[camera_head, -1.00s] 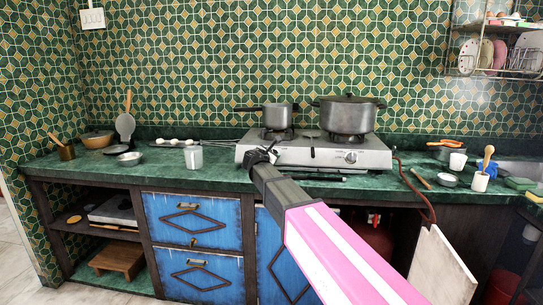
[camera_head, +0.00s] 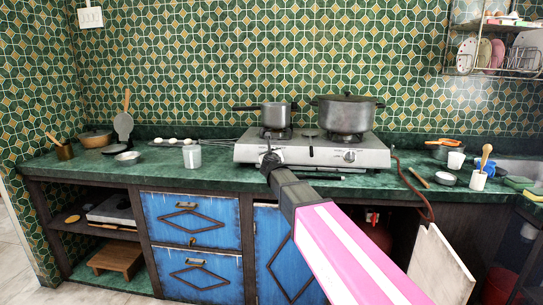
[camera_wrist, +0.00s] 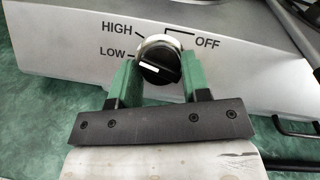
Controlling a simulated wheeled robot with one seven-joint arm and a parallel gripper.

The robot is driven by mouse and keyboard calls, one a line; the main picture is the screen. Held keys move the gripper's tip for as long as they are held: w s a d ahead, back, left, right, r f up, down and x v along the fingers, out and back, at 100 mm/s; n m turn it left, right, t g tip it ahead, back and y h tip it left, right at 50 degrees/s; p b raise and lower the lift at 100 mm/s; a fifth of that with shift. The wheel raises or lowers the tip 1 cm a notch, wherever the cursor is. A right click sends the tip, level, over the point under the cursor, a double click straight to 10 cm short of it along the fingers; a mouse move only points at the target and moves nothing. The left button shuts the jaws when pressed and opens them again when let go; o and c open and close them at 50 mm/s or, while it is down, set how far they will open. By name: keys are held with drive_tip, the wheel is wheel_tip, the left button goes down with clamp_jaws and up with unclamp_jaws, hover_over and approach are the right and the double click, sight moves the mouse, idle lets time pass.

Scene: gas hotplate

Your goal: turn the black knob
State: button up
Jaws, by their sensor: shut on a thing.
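The black knob (camera_wrist: 160,62) is on the sloped metal front of the gas hotplate (camera_wrist: 80,40), beside the printed words HIGH, LOW and OFF. A short white mark shows on the knob's face, on the side toward LOW. My gripper (camera_wrist: 158,72) is shut on the knob, with one green finger on each side of it. In the head view my gripper (camera_head: 271,160) is at the left part of the hotplate front (camera_head: 316,155) and mostly hides this knob.
A second knob (camera_head: 350,156) is further right on the hotplate. A saucepan (camera_head: 276,115) and a large lidded pot (camera_head: 347,113) stand on the burners. A white cup (camera_head: 192,157) stands on the green counter to the left, and a red hose (camera_head: 410,182) hangs at the right.

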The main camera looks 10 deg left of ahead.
drive_tip(key=shift+d+n+y, duration=0.1)
drive_tip(key=shift+n+y, duration=0.7)
drive_tip(key=shift+n, duration=0.6)
drive_tip(key=shift+n+g, duration=0.4)
drive_tip(key=shift+n, duration=0.2)
drive_tip(key=o, duration=0.9)
drive_tip(key=shift+s, duration=0.1)
drive_tip(key=v, duration=1)
drive_tip(key=shift+s+d, duration=0.2)
drive_tip(key=shift+s, duration=0.05)
